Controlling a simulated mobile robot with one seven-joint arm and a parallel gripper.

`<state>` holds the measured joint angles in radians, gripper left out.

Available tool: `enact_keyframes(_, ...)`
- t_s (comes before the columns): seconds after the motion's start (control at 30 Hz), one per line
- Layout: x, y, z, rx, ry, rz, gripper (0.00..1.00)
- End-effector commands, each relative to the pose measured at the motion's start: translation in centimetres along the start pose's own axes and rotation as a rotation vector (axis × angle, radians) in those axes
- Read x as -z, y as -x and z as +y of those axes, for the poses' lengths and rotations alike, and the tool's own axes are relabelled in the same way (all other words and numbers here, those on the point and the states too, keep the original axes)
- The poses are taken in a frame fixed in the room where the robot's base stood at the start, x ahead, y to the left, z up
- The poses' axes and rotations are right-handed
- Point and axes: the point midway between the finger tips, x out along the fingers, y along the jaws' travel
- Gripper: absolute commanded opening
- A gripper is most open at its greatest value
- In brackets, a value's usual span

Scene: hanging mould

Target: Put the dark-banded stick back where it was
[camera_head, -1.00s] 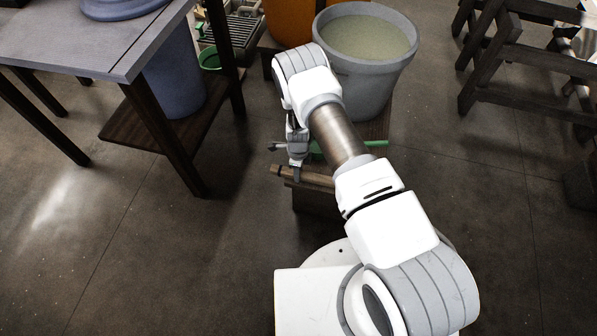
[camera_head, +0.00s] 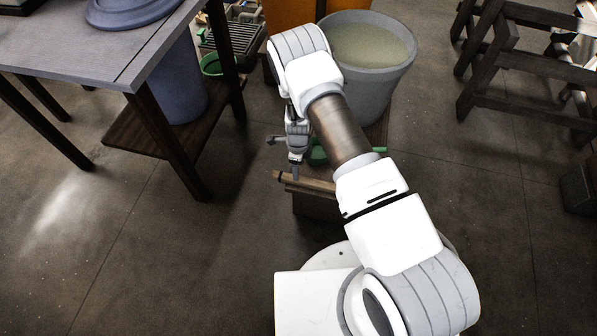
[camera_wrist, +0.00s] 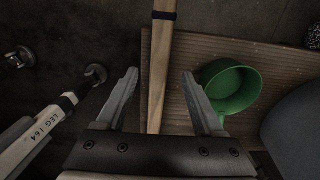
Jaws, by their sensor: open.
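The dark-banded stick (camera_head: 312,184) is a pale wooden bar lying across a low wooden stand, with its dark band near the left end. In the wrist view the stick (camera_wrist: 158,75) runs lengthwise between the two fingers, with the band near the top of the picture. My gripper (camera_wrist: 161,76) is open, with a finger on each side of the stick and a visible gap to both. In the head view my gripper (camera_head: 295,176) is just over the stick, and the arm hides part of the stand. Whether the fingertips reach down beside the stick cannot be told.
A green handled pot (camera_wrist: 234,84) sits on the ribbed stand top (camera_wrist: 270,68), right of my gripper. A large grey tub (camera_head: 368,85) of pale liquid is behind. A grey-topped table (camera_head: 100,50) is at the left, dark trestles (camera_head: 500,70) at the right. Floor at left front is clear.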

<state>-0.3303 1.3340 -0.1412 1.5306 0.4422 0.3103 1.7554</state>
Motion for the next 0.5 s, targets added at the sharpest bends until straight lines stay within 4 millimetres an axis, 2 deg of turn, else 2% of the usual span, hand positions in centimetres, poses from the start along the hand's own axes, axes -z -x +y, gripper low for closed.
enact_keyframes(0.03,0.0,1.5,-0.1,0.001,0.0,0.0,0.69)
enact_keyframes(0.2,0.0,4.1,0.0,0.0,-0.001,-0.001,0.69)
enact_keyframes(0.5,-0.1,5.6,-0.1,0.001,0.005,-0.003,0.69)
